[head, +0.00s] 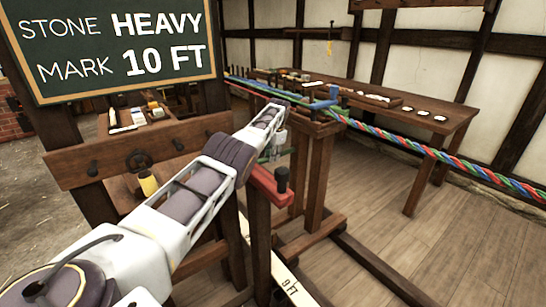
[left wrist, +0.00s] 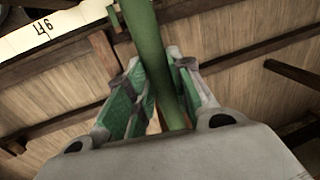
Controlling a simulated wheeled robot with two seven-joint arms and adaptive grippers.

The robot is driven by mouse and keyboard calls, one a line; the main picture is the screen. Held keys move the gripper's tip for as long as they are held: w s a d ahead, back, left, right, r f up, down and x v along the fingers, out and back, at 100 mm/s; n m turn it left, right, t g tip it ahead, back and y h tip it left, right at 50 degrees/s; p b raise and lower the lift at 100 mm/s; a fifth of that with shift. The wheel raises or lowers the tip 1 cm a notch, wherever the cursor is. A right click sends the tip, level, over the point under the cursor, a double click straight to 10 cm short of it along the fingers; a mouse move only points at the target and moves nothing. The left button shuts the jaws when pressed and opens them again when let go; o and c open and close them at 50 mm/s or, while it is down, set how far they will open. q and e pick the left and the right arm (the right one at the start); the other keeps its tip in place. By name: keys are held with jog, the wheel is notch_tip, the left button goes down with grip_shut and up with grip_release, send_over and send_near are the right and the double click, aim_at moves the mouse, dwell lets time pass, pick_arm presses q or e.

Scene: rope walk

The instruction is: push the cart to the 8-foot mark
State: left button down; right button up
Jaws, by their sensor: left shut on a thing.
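The wooden cart (head: 318,180) stands on dark floor rails, with a blue part on top. My left gripper (head: 275,146) reaches to its near side. In the left wrist view, the fingers of my left gripper (left wrist: 158,95) are closed around a green bar (left wrist: 150,45), likely the cart's handle. A pale marked board (head: 284,285) lies on the floor and reads "9 FT" at the bottom of the head view. Its marking also shows at the upper left of the left wrist view (left wrist: 60,28). No 8-foot mark is legible. My right gripper is out of view.
A chalkboard (head: 110,45) reads "STONE HEAVY, MARK 10 FT". A multicoloured rope (head: 430,152) runs from the cart's top toward the right. A red-topped wooden post (head: 270,187) stands close beside my left forearm. A long table (head: 450,118) lines the back wall.

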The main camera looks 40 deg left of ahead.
pick_arm(q)
jog(key=shift+a+r, duration=0.15)
jog(key=shift+a, duration=0.05)
jog(key=c, duration=1.3)
grip_release()
jog(key=shift+s, duration=0.25)
jog(key=shift+o, duration=0.2)
jog(key=shift+w+d+r, duration=0.15)
jog(key=shift+r, duration=0.05)
jog(key=shift+r, duration=0.2)
notch_tip(320, 180, up, 11)
jog(key=d, duration=0.2)
jog(key=shift+s, duration=0.45)
jog(key=shift+f, duration=0.1)
